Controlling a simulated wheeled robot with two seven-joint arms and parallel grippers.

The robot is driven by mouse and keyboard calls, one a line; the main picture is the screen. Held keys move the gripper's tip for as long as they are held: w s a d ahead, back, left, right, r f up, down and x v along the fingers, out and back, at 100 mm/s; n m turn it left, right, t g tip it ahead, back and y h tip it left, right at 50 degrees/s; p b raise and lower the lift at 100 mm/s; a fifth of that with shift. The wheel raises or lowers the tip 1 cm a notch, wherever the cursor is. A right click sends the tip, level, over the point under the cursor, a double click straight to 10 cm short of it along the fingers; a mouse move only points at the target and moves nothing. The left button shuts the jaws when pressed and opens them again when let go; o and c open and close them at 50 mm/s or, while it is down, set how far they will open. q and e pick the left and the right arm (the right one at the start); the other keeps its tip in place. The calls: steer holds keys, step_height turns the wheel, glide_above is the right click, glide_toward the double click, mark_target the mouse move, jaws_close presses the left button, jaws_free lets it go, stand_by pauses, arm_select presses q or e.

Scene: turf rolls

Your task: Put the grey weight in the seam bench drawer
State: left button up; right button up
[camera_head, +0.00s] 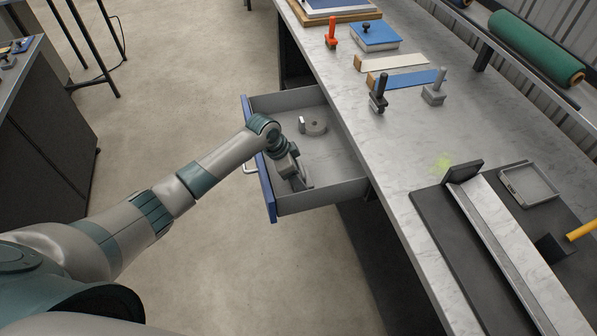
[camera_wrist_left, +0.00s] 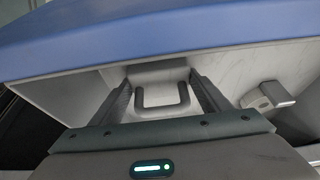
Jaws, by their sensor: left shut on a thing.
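The grey weight, with a dark U-shaped handle (camera_wrist_left: 163,113), sits between the two fingers of my left gripper (camera_wrist_left: 162,85) in the left wrist view. In the head view my left gripper (camera_head: 298,178) reaches down inside the open seam bench drawer (camera_head: 331,192), near its blue front. The gripper is shut on the weight. The wrist and fingers mostly hide the weight in the head view, and I cannot tell whether it touches the drawer floor. My right gripper is not in view.
A round grey object with a white block (camera_head: 315,127) lies farther back in the drawer. The bench top (camera_head: 400,150) holds a grey-handled tool (camera_head: 434,94), a black-handled tool (camera_head: 379,96), a blue box (camera_head: 374,38) and a dark mat (camera_head: 430,210). The floor left of the drawer is clear.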

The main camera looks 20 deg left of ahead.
arm_select(q)
steer(key=shift+w+r, duration=0.1)
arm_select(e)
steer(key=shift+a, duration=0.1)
arm_select(q)
steer(key=o, duration=2.1)
steer(key=shift+f, duration=0.2)
steer(key=shift+r, duration=0.1)
steer(key=shift+a+r, duration=0.1)
steer(key=shift+r, duration=0.25)
steer(key=v, duration=0.5)
steer(key=b+v, duration=0.1)
steer(key=v, duration=0.5)
steer(key=shift+s+a+r+b, duration=0.1)
steer(key=shift+s+r+b, duration=0.1)
steer(key=shift+s+b, duration=0.1)
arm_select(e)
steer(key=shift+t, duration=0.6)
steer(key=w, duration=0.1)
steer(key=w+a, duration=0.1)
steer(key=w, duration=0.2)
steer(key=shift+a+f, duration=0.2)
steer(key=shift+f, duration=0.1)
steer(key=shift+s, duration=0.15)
